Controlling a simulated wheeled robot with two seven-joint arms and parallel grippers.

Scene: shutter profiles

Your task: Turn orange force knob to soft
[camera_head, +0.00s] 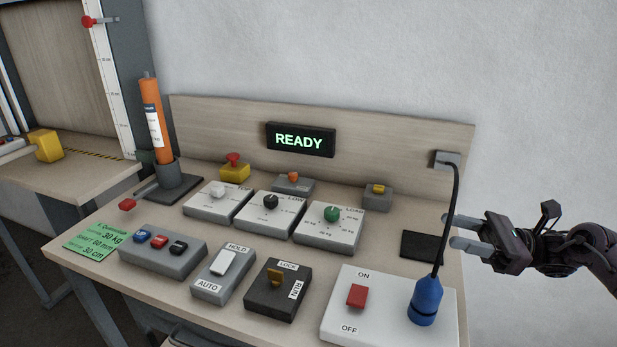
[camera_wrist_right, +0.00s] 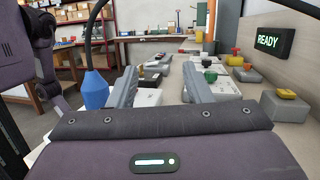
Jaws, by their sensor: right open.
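The orange knob (camera_head: 293,176) sits on a small grey box (camera_head: 293,185) at the back of the bench, below the READY display. Its setting cannot be read at this size. In the right wrist view the orange knob (camera_wrist_right: 247,66) shows small, beyond and right of the fingers. My right gripper (camera_head: 450,231) is open and empty, at the right side of the bench, well apart from the knob. Its fingers (camera_wrist_right: 162,84) point across the bench. My left gripper is not in view.
A black cable rises from a blue plug (camera_head: 426,302) past my right fingertips to a wall socket (camera_head: 447,159). White, black and green knobs (camera_head: 331,213) stand in front of the orange one. A grey box with a yellow top (camera_head: 377,192) lies between it and my gripper.

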